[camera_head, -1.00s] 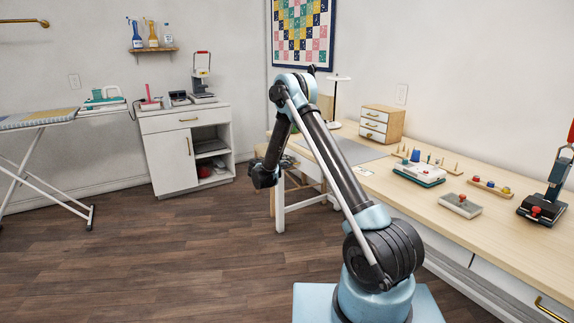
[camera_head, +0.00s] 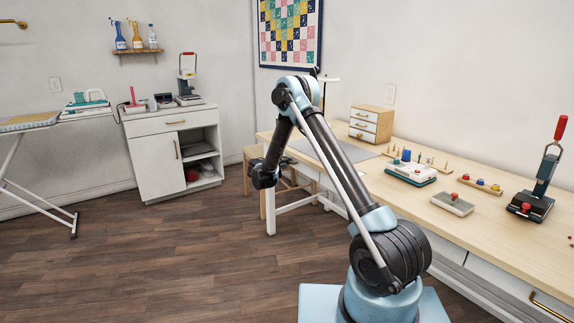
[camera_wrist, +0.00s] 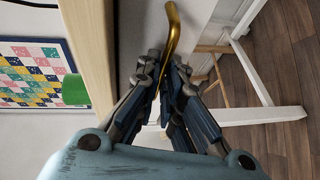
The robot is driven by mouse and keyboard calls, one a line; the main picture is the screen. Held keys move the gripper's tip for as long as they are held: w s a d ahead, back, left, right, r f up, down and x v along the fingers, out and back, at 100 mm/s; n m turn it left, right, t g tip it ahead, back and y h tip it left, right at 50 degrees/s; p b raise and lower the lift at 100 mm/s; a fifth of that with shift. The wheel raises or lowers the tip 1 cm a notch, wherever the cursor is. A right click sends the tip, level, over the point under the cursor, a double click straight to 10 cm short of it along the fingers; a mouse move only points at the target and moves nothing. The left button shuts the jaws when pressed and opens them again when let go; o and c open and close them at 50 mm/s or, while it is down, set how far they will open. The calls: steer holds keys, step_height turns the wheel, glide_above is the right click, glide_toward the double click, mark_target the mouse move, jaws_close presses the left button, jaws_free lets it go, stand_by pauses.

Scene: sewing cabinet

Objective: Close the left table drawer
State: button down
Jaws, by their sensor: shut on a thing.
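The wooden sewing table (camera_head: 440,215) runs along the right wall. In the wrist view its pale top edge (camera_wrist: 92,45) stands to the left of my gripper (camera_wrist: 165,72). A gold bar handle (camera_wrist: 172,30) on a light grey-white front (camera_wrist: 137,35) lies between my fingertips, and my gripper is shut on it. How far that drawer stands out cannot be told.
A stool (camera_head: 253,155) stands beside the white table leg (camera_head: 270,208). A second white drawer front (camera_head: 500,285) with a gold handle (camera_head: 550,308) is at lower right. A white cabinet (camera_head: 152,160) stands at the back left.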

steer(key=shift+w+d, duration=0.1)
steer(key=shift+d, duration=0.2)
steer(key=c, duration=1.8)
jaws_free()
steer(key=shift+w+f, duration=0.1)
steer(key=shift+f, duration=0.05)
steer(key=shift+c, duration=0.2)
steer(key=shift+o, duration=0.4)
steer(key=v, duration=1.2)
